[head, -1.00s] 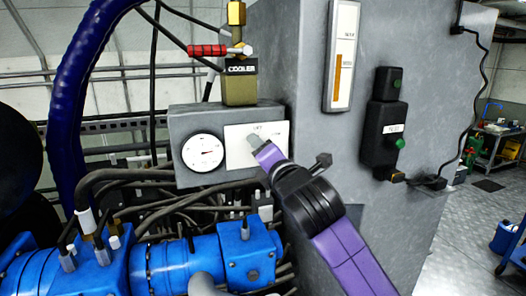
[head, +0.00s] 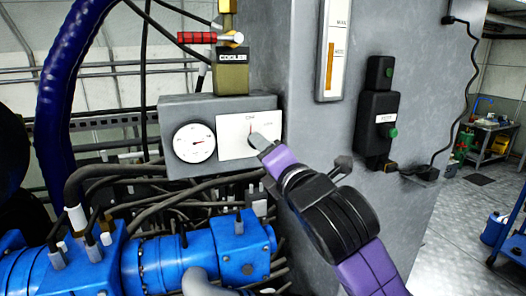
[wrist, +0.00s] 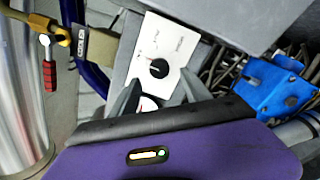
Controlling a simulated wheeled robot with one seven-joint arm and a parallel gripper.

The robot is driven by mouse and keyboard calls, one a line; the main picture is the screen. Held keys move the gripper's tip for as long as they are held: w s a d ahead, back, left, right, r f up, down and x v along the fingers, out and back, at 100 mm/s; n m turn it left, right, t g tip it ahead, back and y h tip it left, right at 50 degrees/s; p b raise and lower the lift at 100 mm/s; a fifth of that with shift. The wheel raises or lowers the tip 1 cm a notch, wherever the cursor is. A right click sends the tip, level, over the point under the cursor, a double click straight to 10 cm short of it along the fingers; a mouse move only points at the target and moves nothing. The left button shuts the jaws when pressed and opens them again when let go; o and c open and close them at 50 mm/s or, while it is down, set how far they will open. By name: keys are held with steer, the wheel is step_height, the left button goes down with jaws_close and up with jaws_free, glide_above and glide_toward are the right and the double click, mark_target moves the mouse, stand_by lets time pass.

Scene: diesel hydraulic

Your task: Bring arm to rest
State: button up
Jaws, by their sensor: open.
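My gripper (head: 260,141) is in front of the lower right of a white dial panel (head: 232,135) on a grey box. In the wrist view its two grey fingers (wrist: 158,88) are apart, with nothing between them. A black round knob (wrist: 158,68) on the panel shows just beyond the fingertips and looks clear of them. In the head view the gripper hides most of the knob; a red mark shows above it. My purple and black arm reaches in from the lower right.
A round gauge (head: 195,143) sits left of the panel. Below are dark hoses and a blue hydraulic unit (head: 190,262). Above is a valve labelled COOLER (head: 232,75) with a red handle (head: 197,37). A black switch box (head: 376,125) is to the right.

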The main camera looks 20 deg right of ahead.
stand_by(0.5)
step_height(320, 180, up, 5)
steer(key=s+a+m+t+y, duration=0.1)
steer(key=s+m+t+y, duration=0.15)
steer(key=m, duration=0.25)
steer(key=s+f+m+g, duration=0.2)
steer(key=s+f+m, duration=0.4)
steer(key=s+f, duration=0.6)
steer(key=s+f+m+g+h, duration=0.1)
steer(key=s+f+m, duration=0.6)
steer(key=s, duration=1.1)
steer(key=s+d+f+m+g+h, duration=0.1)
steer(key=s+f+m, duration=0.6)
steer(key=s+f, duration=0.8)
steer(key=shift+s+f+g, duration=0.25)
steer(key=shift+f+g, duration=0.6)
steer(key=shift+h, duration=0.25)
